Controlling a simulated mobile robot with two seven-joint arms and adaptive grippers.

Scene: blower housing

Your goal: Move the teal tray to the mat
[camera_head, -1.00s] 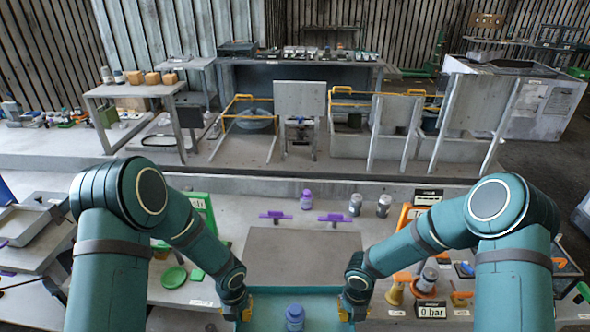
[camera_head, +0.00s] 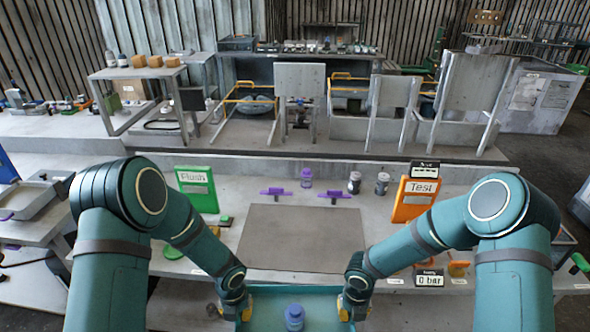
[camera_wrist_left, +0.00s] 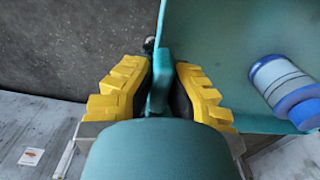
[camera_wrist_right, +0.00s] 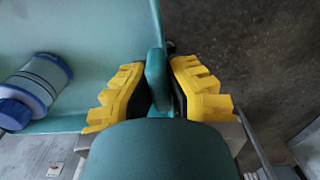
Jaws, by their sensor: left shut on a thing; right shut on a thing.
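The bare grey-brown mat (camera_head: 302,238) lies on the bench just beyond the tray. The tray's near edge is out of frame.
Two purple-handled pieces (camera_head: 275,192) and a purple bottle (camera_head: 306,178) stand behind the mat, with two grey bottles (camera_head: 354,183) to their right. A green Flush sign (camera_head: 197,188) is left of the mat and an orange Test sign (camera_head: 414,200) right.

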